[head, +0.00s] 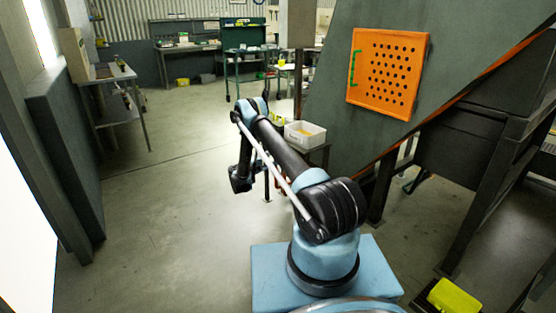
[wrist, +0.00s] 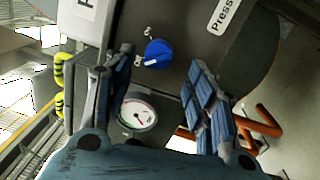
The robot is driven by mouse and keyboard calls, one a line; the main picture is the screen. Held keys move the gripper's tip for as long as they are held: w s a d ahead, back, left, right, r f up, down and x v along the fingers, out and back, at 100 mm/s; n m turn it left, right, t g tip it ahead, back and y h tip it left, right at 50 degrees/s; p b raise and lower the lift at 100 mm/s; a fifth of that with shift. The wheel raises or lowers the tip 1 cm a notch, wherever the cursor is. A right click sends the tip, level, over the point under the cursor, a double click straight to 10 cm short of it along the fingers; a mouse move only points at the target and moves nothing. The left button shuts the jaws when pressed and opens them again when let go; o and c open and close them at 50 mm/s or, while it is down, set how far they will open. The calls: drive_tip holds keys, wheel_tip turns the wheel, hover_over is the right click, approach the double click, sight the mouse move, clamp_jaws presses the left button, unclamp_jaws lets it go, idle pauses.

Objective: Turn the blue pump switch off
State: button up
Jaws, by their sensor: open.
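The blue pump switch (wrist: 158,53) is a round knob on a dark grey panel in the upper middle of the wrist view. A white mark on it points to the lower left, towards a small white label. Another small label sits above it; both are too small to read surely. My gripper (wrist: 163,66) is open, with one finger left of the knob and one to its right. I cannot tell whether either finger touches the knob. In the head view my gripper (head: 240,181) hangs left of my arm; the switch cannot be made out there.
A round pressure gauge (wrist: 138,115) sits below the knob, between the fingers. Orange-red pipes (wrist: 255,125) are at the right, and a yellow-black cable (wrist: 59,85) at the left. In the head view an orange perforated panel (head: 388,73) is on the right; floor at left is clear.

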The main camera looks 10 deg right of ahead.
drive_tip(key=v, duration=0.7)
drive_tip(key=shift+s+a, duration=0.15)
drive_tip(key=shift+a, duration=0.2)
